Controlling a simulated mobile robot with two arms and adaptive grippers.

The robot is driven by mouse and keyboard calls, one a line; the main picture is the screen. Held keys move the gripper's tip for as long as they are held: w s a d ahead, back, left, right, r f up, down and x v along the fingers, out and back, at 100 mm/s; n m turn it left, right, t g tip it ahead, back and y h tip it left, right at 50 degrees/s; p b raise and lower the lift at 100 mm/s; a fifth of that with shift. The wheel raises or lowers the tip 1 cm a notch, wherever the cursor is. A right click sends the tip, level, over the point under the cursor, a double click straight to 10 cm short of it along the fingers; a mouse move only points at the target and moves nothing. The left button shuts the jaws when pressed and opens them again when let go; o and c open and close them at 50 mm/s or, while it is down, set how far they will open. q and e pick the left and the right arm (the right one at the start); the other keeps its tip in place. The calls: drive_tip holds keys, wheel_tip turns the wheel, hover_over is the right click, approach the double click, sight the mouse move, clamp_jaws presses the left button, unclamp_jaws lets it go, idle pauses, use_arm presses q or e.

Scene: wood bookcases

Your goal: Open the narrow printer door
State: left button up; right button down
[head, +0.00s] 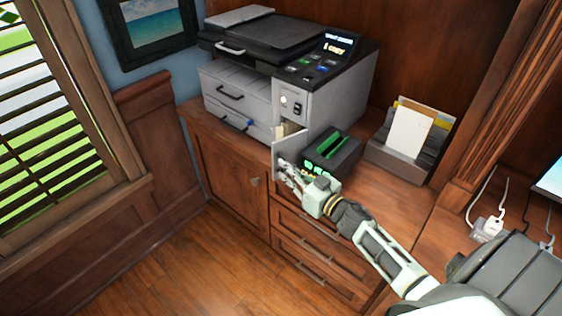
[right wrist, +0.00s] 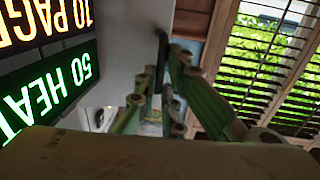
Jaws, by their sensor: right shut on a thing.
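The printer (head: 330,92) stands on a wooden cabinet, with its narrow door (head: 279,156) at the lower front, left of a small black device. The door is a light grey panel standing out from the body, partly open, with a pale yellowish inside showing behind it. My right gripper (head: 284,172) is at the door's outer face. In the right wrist view, the fingers (right wrist: 167,88) are closed around the door's dark handle (right wrist: 162,48), against the light grey panel (right wrist: 128,45). The fingers hide part of the handle. My left gripper is not in view.
The black device (head: 333,152) with a green slot and lit green displays stands close to the right of the door and my gripper. A paper holder (head: 402,155) is further right. Cabinet drawers (head: 310,232) lie below. The floor (head: 190,275) in front is clear.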

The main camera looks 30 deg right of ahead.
drive_tip(key=shift+s+d+n+y+p, duration=0.35)
drive_tip(key=shift+s+d+n+y, duration=0.25)
drive_tip(key=shift+s+d+y, duration=0.3)
drive_tip(key=shift+s, duration=0.15)
drive_tip(key=c, duration=1.9)
unclamp_jaws()
drive_tip(key=shift+d, duration=0.1)
drive_tip(key=shift+o, duration=0.2)
